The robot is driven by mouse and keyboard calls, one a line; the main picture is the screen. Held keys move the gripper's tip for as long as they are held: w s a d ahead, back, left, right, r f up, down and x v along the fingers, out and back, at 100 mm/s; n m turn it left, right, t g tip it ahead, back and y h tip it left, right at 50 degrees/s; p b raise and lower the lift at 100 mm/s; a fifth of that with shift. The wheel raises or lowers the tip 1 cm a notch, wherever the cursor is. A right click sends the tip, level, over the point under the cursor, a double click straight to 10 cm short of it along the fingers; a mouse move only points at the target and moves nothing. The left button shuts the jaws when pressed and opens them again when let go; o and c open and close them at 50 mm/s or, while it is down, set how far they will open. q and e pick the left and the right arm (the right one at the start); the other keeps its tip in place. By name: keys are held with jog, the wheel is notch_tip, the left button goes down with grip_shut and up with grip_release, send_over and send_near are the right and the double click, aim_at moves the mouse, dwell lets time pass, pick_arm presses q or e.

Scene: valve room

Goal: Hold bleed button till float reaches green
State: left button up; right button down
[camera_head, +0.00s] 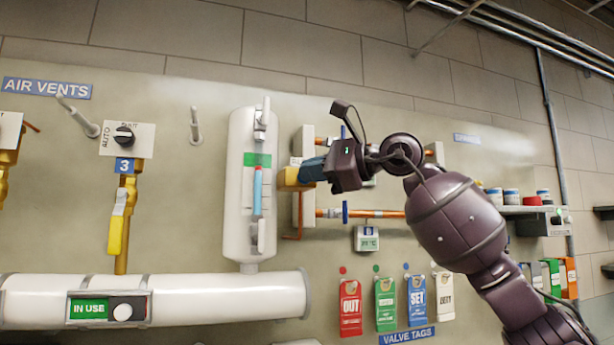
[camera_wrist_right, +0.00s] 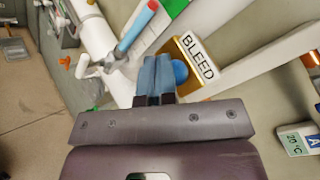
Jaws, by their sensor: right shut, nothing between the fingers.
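The white vertical vessel (camera_head: 240,215) carries a sight tube with a blue column (camera_head: 257,195). A small reddish float (camera_head: 257,169) sits atop the column, at the lower edge of the green band (camera_head: 250,159). The brass bleed block (camera_head: 287,180) is at the vessel's right. In the right wrist view, the blue bleed button (camera_wrist_right: 180,72) shows beside the BLEED label (camera_wrist_right: 197,56). My right gripper (camera_head: 306,172) is shut and empty, its blue fingertips (camera_wrist_right: 154,62) at the button and partly covering it. Whether they press it I cannot tell. My left gripper is not in view.
A horizontal white pipe (camera_head: 215,290) with an IN USE sign (camera_head: 89,308) runs below. Valve tags (camera_head: 385,300) hang at the lower right. A copper pipe (camera_head: 375,213) runs behind my right arm. A yellow-handled valve (camera_head: 116,232) is at left.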

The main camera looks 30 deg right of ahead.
dwell(0.8)
jog(key=shift+s, duration=0.1)
jog(key=shift+s+a+b, duration=0.2)
jog(key=shift+s+b, duration=0.15)
jog(key=shift+s, duration=0.45)
